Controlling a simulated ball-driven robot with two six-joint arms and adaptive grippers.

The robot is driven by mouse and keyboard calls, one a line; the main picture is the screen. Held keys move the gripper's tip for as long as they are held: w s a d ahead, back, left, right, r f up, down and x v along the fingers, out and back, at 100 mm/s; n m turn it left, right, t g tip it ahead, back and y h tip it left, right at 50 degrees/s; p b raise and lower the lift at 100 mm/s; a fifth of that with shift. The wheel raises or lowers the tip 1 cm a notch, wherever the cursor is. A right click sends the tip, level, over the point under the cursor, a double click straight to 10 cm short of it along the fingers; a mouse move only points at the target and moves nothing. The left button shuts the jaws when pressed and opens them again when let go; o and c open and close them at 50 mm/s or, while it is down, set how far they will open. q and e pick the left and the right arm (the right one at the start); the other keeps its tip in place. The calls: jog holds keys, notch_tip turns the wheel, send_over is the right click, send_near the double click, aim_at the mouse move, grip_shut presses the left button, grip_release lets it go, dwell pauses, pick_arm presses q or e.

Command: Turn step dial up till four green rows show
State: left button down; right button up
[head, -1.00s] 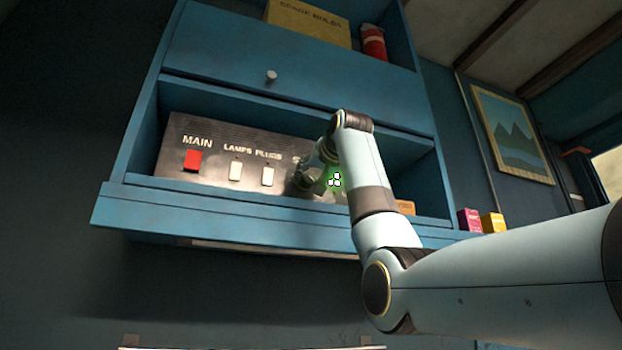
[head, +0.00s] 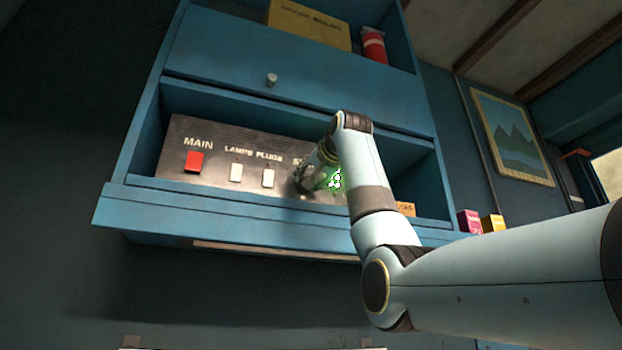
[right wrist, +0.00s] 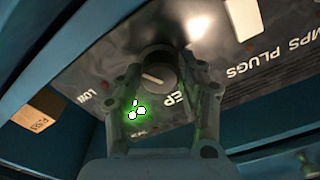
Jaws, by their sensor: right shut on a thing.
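The dark control panel (head: 215,145) sits in the blue cabinet's lower shelf. Its step dial, a dark round knob (right wrist: 157,70) with a pale pointer, shows in the right wrist view. My right gripper (right wrist: 161,78) is shut on the dial, one finger on each side. In the head view the right gripper (head: 308,178) and arm cover the dial. Green lights (head: 335,181) glow beside the gripper; in the right wrist view the green lights (right wrist: 136,111) are bright blobs between the fingers. The row count cannot be told. My left gripper is out of view.
On the panel's left are a red main switch (head: 194,161), a white lamps switch (head: 236,172) and a white plugs switch (head: 268,178). A small orange box (head: 405,209) stands right of my arm. The shelf lip (head: 200,205) runs below.

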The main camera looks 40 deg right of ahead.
jog(key=o, duration=1.1)
jog(key=shift+o, duration=0.2)
jog(key=v, duration=1.2)
jog(key=shift+d, duration=0.1)
